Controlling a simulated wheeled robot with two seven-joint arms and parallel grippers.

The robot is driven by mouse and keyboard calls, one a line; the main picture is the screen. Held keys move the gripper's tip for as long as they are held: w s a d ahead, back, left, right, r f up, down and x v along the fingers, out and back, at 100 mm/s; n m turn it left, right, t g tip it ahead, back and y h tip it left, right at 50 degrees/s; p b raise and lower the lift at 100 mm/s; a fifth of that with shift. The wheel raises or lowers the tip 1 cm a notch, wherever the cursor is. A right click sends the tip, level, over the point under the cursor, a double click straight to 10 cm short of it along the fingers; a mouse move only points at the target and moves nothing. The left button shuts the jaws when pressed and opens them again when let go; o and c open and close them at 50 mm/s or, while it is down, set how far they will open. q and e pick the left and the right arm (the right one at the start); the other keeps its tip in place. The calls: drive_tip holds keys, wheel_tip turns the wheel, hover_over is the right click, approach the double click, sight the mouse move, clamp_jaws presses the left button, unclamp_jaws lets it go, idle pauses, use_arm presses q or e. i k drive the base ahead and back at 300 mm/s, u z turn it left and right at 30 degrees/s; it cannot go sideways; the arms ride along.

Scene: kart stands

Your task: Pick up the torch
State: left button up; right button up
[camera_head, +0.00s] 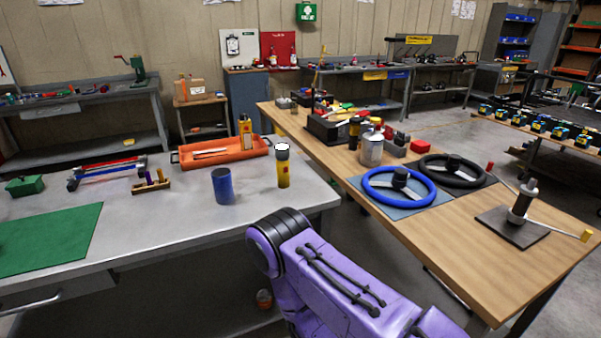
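The torch (283,168) appears to be the yellow cylinder with a dark head and a pale top. It stands upright near the right end of the grey workbench (150,222). A blue cylinder (223,187) stands to its left, apart from it. Neither of my grippers is in view. A purple link of one of my arms rises from the bottom edge, in front of the bench's right end and below the torch in the picture. Nothing is seen touching the torch.
An orange tray (222,156) lies behind the torch, with a yellow-and-black item (245,131) by it. A green mat (45,240) and a small wooden rack (151,184) are on the left. A wooden table (455,228) with steering wheels stands right.

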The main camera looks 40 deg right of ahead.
sight(283, 153)
drive_tip(key=z, duration=1.25)
